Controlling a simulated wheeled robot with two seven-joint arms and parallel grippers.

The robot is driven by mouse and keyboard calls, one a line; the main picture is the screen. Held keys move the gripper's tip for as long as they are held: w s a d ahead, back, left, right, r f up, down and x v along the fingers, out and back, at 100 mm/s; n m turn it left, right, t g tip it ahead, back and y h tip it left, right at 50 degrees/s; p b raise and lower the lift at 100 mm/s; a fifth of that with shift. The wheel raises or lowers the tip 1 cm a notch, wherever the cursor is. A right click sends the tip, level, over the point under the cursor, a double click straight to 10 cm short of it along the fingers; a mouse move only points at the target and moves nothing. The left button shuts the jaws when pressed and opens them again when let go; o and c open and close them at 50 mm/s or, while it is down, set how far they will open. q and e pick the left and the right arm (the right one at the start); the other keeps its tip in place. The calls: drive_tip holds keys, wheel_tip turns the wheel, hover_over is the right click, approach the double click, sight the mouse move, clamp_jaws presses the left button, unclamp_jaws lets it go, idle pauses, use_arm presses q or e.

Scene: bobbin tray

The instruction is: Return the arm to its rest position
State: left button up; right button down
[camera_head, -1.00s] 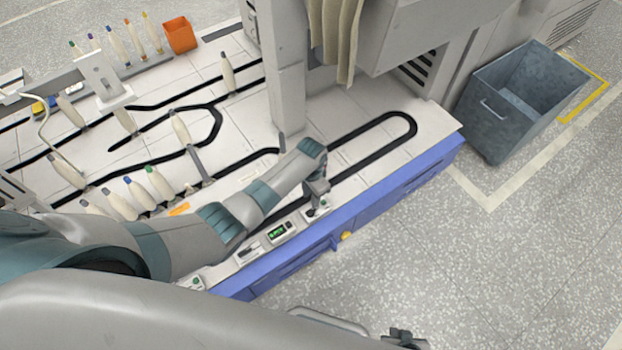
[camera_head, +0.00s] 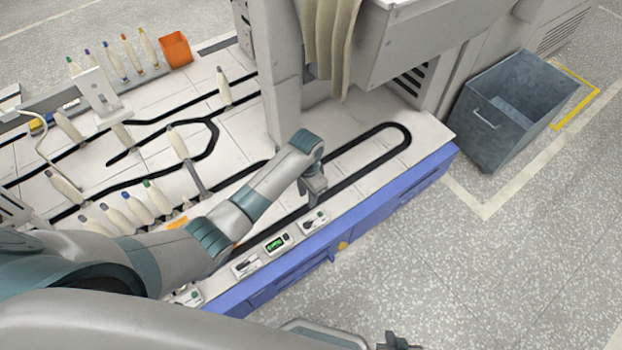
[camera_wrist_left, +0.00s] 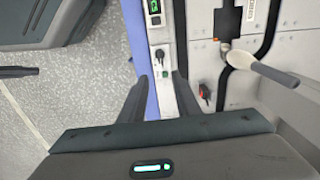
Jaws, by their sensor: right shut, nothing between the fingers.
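My left arm reaches in from the left in the head view, over the front of the white machine table (camera_head: 350,172). Its left gripper (camera_head: 313,190) hangs above the table's front edge, near a small switch panel (camera_head: 314,221). In the left wrist view the two fingers of my left gripper (camera_wrist_left: 158,88) stand apart with nothing held between them; the panel strip and blue edge show below. My right gripper (camera_head: 400,342) shows only in part at the bottom edge of the head view, over the floor, and is shut and empty.
Bobbins stand along black tracks on the left; one bobbin (camera_wrist_left: 262,68) shows in the wrist view. A grey column (camera_head: 283,80) and hanging cloth (camera_head: 330,40) stand behind. A grey bin (camera_head: 500,120) is at right.

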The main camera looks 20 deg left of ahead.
use_arm(q)
drive_tip(key=s+d+n+t+h, duration=0.1)
drive_tip(key=s+n, duration=0.1)
drive_tip(key=s, duration=1.2)
drive_tip(key=s+a+r+n+t, duration=0.1)
drive_tip(key=s+a+r+n, duration=0.15)
drive_tip(key=s+r, duration=0.5)
drive_tip(key=s+a+r+n+t, duration=0.15)
drive_tip(key=s+a+r, duration=0.3)
drive_tip(key=s, duration=0.55)
drive_tip(key=d+x, duration=0.1)
drive_tip(key=x, duration=1.6)
drive_tip(key=s+f+t, duration=0.1)
drive_tip(key=f, duration=0.8)
drive_tip(key=s+d+f+m+t, duration=0.1)
drive_tip(key=s+f, duration=0.1)
drive_tip(key=f, duration=0.6)
drive_tip(key=shift+d+f, duration=0.25)
drive_tip(key=shift+f, duration=0.15)
drive_tip(key=shift+s, duration=0.1)
